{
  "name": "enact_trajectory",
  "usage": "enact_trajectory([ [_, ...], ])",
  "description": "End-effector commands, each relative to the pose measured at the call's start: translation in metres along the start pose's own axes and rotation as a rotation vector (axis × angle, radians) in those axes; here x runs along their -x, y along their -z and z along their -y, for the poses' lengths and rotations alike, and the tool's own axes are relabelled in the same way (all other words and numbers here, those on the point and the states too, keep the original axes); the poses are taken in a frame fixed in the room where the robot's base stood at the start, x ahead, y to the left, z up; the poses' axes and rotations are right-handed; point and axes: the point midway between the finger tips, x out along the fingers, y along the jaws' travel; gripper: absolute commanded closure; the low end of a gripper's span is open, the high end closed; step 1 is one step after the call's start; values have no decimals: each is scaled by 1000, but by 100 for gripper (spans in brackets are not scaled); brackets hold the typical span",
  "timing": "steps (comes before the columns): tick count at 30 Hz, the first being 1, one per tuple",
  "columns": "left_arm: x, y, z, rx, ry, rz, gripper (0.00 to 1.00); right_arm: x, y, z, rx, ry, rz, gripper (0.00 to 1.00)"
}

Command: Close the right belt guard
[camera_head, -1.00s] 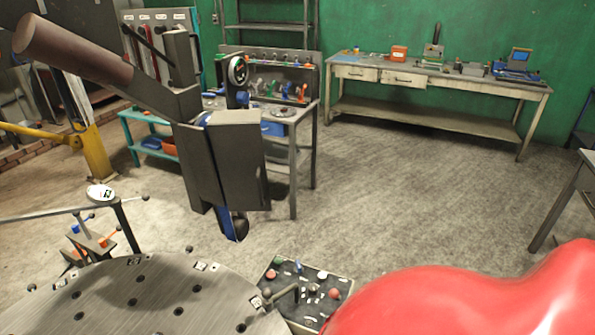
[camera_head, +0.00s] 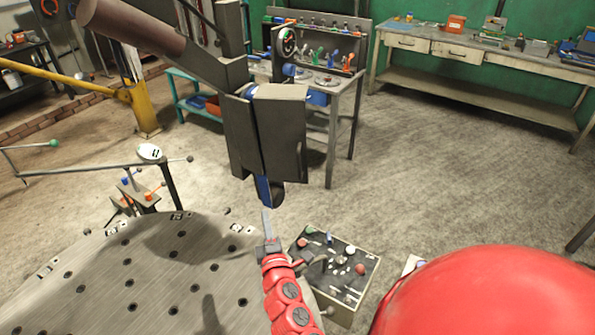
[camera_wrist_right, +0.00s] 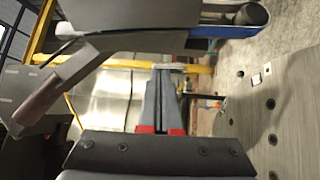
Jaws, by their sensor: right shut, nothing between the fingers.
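The machine head hangs over the round table and carries two tall grey panels. The right-hand panel, which looks like the right belt guard (camera_head: 283,125), stands beside the narrower left-hand panel (camera_head: 241,135). I cannot tell how far it is open. A blue part with a dark round end (camera_head: 268,190) sticks out below; it also shows at the top of the wrist view (camera_wrist_right: 245,14). My right gripper (camera_head: 266,218) points up from the bottom, below this blue part in the picture. Its grey fingers (camera_wrist_right: 168,85) are together and empty. My left gripper is out of view.
The round table (camera_head: 150,270) with holes fills the lower left. A control box (camera_head: 340,290) with knobs stands right of my right gripper. A bench (camera_head: 345,95) and a long worktable (camera_head: 480,85) stand behind. The floor right of the machine is clear.

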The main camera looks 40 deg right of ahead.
Motion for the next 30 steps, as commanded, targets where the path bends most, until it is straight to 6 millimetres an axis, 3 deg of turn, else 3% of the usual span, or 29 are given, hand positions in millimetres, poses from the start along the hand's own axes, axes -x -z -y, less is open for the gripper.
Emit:
enact_trajectory([
  [3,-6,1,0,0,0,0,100,-2,-38,-19,77,-6,147,100],
  [6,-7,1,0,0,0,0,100,-2,-54,-25,103,-7,206,100],
  [11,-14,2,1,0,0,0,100,-16,-59,-30,105,-10,218,100],
  [24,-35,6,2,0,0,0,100,-104,-77,-31,104,-10,211,100],
  [30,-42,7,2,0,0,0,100,-116,-101,-31,105,-9,210,100],
])
